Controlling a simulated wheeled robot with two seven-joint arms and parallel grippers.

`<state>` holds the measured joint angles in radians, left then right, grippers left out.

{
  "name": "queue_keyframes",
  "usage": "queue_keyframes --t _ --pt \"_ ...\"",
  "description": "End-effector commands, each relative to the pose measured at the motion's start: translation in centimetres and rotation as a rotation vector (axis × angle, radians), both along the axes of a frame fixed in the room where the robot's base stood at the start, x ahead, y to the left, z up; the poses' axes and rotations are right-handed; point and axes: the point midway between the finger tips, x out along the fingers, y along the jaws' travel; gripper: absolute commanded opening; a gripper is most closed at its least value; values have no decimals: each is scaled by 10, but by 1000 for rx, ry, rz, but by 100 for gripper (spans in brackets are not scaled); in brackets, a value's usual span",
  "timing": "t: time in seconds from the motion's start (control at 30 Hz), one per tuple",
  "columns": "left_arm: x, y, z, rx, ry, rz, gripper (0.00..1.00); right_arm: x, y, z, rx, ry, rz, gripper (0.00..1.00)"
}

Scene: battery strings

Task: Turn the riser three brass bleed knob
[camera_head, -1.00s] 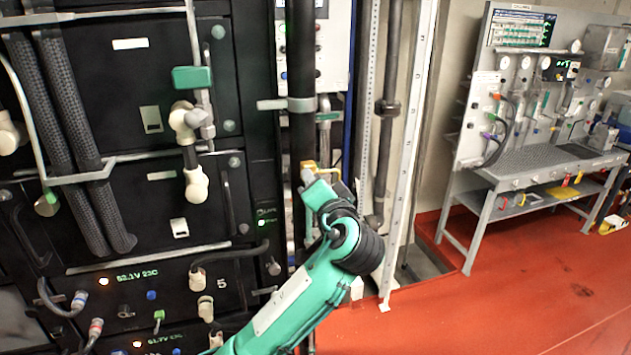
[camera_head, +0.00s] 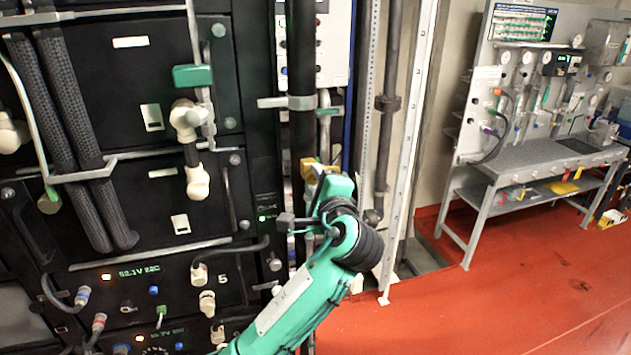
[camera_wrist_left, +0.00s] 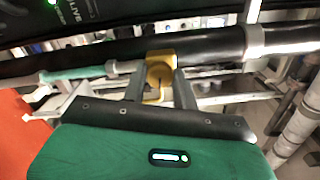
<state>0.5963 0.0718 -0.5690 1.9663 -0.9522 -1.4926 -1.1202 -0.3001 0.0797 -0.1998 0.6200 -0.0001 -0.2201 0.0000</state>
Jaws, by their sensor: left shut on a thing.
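The brass bleed knob (camera_wrist_left: 158,78) sits against a dark vertical riser pipe. In the left wrist view it lies between the two dark fingers of my left gripper (camera_wrist_left: 160,88), which are shut on it. In the head view only a small yellow part of the brass fitting (camera_head: 309,166) shows above my left gripper (camera_head: 318,182); the rest is hidden behind the green wrist. The dark riser pipe (camera_head: 301,75) runs up from there. My right gripper is in neither view.
A black battery rack (camera_head: 120,120) with hoses, cables and valves stands on the left. A perforated upright (camera_head: 405,140) and pipes stand just right of my arm. A grey workbench (camera_head: 535,160) is at the right. The red floor (camera_head: 500,300) between is clear.

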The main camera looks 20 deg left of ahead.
Motion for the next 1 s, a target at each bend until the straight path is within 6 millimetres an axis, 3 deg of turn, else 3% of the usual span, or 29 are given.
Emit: queue_keyframes --t 1.0 --pt "0 0 -3 800 544 -2 6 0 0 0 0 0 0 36"
